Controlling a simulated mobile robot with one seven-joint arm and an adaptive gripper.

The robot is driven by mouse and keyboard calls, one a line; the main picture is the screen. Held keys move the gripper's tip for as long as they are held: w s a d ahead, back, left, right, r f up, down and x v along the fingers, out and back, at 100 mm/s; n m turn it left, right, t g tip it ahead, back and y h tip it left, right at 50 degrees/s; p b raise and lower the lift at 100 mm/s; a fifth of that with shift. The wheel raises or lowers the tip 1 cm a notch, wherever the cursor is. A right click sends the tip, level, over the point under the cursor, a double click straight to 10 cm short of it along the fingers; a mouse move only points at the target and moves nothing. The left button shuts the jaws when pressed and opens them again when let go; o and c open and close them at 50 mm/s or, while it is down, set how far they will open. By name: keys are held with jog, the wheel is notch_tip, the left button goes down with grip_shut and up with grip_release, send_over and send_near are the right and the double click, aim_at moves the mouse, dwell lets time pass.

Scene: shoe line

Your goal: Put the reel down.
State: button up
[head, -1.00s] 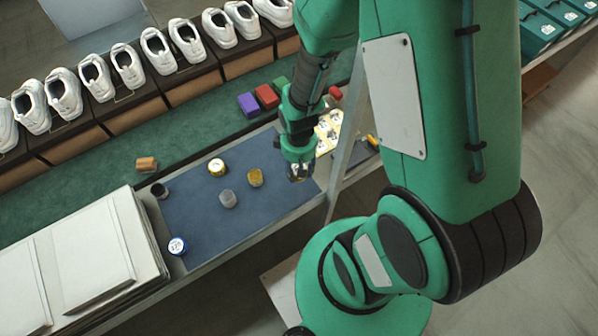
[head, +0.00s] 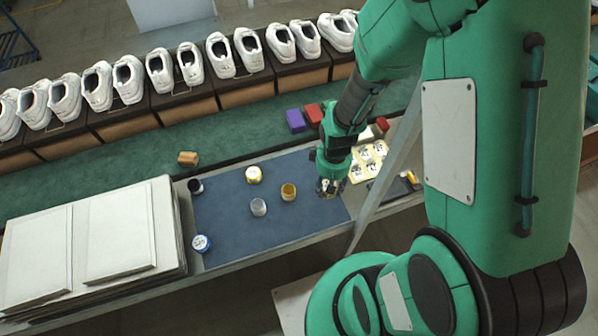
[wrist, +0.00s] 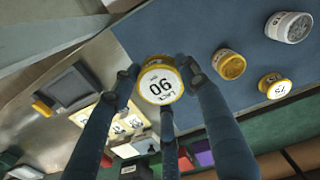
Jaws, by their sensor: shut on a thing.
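My gripper (head: 328,190) is over the right end of the blue mat (head: 225,228) in the head view. In the wrist view my gripper (wrist: 162,80) is shut on a reel (wrist: 160,84) with a yellow rim and a white label reading 90. In the head view the held reel is mostly hidden by the fingers. I cannot tell whether it touches the mat.
A black cup-like item (head: 195,186) stands at the mat's left corner. White boards (head: 105,235) are stacked at left. Yellow labelled cards (head: 366,162) and a dark tray (head: 395,188) lie right of the gripper. Shoes line the back. The mat's front middle is clear.

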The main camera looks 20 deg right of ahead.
jog(key=p, duration=0.1)
send_over(289, 167)
jog(key=shift+a+r, duration=0.1)
jog(key=shift+s, duration=0.1)
jog(key=shift+f+b, duration=0.5)
jog(key=shift+f, duration=2.65)
jog(key=shift+f, duration=0.1)
jog(key=shift+f+b, duration=0.3)
jog(key=shift+f, duration=1.45)
jog(key=shift+f, duration=0.15)
jog(key=o, duration=1.2)
jog(key=shift+c, duration=0.2)
